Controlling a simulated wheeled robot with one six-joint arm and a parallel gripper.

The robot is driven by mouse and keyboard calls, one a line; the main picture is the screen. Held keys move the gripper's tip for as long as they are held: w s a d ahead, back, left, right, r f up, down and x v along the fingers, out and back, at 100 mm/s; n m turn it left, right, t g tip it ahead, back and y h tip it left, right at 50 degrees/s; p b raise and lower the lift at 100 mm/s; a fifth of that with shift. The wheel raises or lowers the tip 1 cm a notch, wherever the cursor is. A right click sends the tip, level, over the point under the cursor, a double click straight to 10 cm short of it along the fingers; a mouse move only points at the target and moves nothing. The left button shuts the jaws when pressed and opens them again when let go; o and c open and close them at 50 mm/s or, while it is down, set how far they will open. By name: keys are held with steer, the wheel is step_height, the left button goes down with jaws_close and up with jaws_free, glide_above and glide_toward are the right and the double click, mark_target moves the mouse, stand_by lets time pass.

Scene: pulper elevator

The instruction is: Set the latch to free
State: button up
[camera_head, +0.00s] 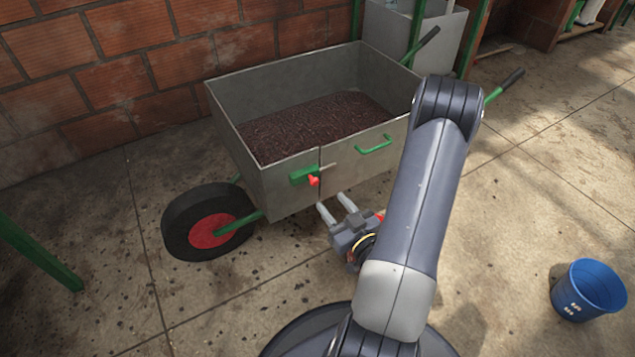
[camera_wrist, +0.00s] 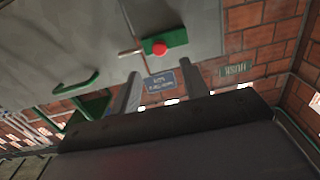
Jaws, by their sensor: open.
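The latch (camera_head: 304,175) is a green block with a red knob and a short pale bar, on the near side wall of a grey metal wheelbarrow (camera_head: 278,190). The bar reaches right across a vertical seam in that wall. In the wrist view the latch (camera_wrist: 163,46) appears upside down, with its red knob facing me. My gripper (camera_head: 332,204) is open and empty, just below and slightly right of the latch, apart from it. Its two fingers (camera_wrist: 165,88) point toward the wall in the wrist view. A green handle (camera_head: 374,145) sits on the panel right of the seam.
Dark reddish-brown pulp (camera_head: 315,127) lies in the wheelbarrow. Its black wheel with a red hub (camera_head: 210,232) is at left. A blue bucket (camera_head: 588,290) stands at lower right. A brick wall (camera_head: 120,60) is behind.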

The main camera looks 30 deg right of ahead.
mark_target(316, 183)
steer(key=w+p, duration=0.3)
steer(key=w, duration=0.3)
steer(key=shift+w+a+r, duration=0.1)
steer(key=shift+w+a, duration=0.05)
steer(key=shift+w, duration=0.8)
steer(key=shift+c, duration=0.2)
jaws_close()
